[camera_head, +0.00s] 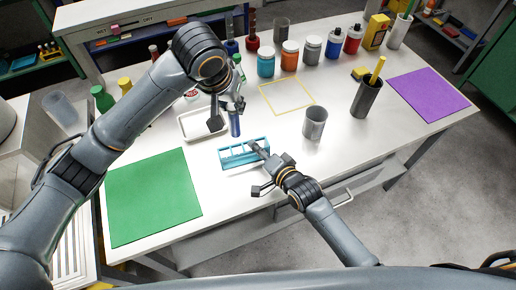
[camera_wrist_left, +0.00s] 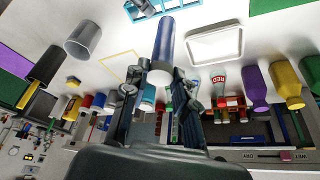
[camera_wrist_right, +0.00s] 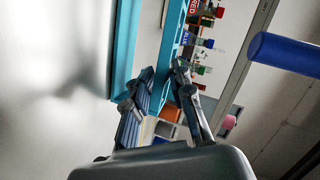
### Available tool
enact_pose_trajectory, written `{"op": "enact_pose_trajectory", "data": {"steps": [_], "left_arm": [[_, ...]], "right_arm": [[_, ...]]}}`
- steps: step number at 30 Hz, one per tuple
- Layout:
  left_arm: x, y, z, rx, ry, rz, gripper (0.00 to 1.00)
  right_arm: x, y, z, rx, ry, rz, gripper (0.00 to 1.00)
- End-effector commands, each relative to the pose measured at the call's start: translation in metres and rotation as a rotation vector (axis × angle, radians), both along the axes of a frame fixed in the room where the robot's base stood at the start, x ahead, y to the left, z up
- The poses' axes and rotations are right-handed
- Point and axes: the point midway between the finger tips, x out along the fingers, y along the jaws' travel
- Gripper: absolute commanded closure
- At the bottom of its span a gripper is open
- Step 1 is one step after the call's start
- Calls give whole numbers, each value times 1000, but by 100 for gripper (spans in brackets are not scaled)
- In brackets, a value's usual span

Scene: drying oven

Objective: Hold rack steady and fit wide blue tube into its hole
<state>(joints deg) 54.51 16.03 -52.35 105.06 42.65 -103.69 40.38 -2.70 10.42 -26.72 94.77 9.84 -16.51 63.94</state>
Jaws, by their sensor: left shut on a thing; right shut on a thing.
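The blue tube (camera_head: 235,124) hangs upright from my left gripper (camera_head: 236,104), above the table and just behind the rack. In the left wrist view the tube (camera_wrist_left: 164,45) sits between the shut fingers of my left gripper (camera_wrist_left: 160,85). The light blue rack (camera_head: 232,158) stands on the table, with its openings facing up. My right gripper (camera_head: 262,152) is shut on the rack's right end. The right wrist view shows the rack (camera_wrist_right: 122,50) at the fingers of my right gripper (camera_wrist_right: 160,85), and the blue tube (camera_wrist_right: 285,54) apart from it.
A white tray (camera_head: 183,138) lies behind the rack, to its left. A grey metal cup (camera_head: 315,123) and a dark holder (camera_head: 365,100) stand to the right. A green mat (camera_head: 150,198) is at left, a purple mat (camera_head: 428,93) at far right. Several bottles line the back.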

Motion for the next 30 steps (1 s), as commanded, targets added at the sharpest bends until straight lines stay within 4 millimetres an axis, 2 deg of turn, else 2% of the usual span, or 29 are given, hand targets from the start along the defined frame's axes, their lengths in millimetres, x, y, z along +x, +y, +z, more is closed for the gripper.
{"op": "enact_pose_trajectory", "data": {"steps": [30], "left_arm": [[0, 1, -52, 1, 1, 0, 90]], "right_arm": [[-1, 0, -3, -6, 5, 1, 99]]}}
